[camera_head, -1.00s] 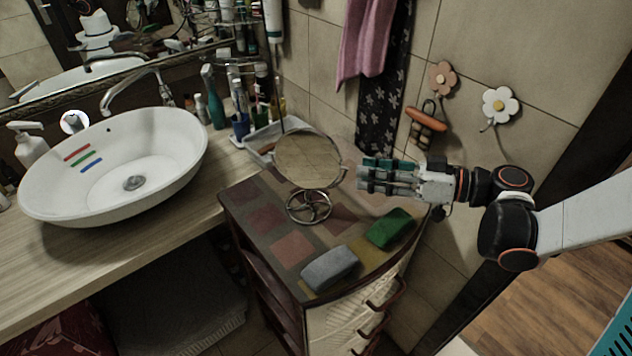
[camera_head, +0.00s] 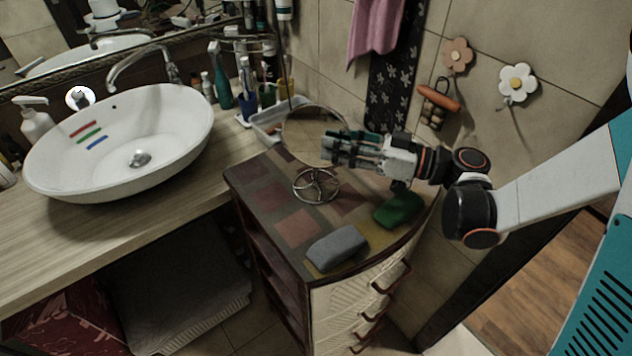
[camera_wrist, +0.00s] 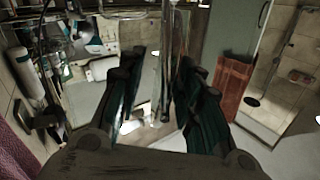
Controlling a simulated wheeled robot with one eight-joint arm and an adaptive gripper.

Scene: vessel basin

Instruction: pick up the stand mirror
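The round stand mirror (camera_head: 304,122) stands upright on its ring-shaped metal base (camera_head: 316,186) on the dark, patchwork-topped cabinet. My gripper (camera_head: 330,148) reaches in from the right, roughly level. Its fingertips overlap the right part of the mirror disc in the head view. In the wrist view my gripper (camera_wrist: 160,62) has its teal fingers spread apart. A thin upright shape shows between them, seemingly the mirror's rim seen edge-on. I cannot tell whether a finger touches it. My fingers hide the mirror's right edge in the head view.
A green sponge (camera_head: 398,209) and a grey sponge (camera_head: 336,248) lie on the cabinet top (camera_head: 262,215) in front. A tray (camera_head: 266,128) with bottles stands behind the mirror. A white basin (camera_head: 150,175) is at left. The tiled wall with hooks (camera_head: 518,83) is behind my arm.

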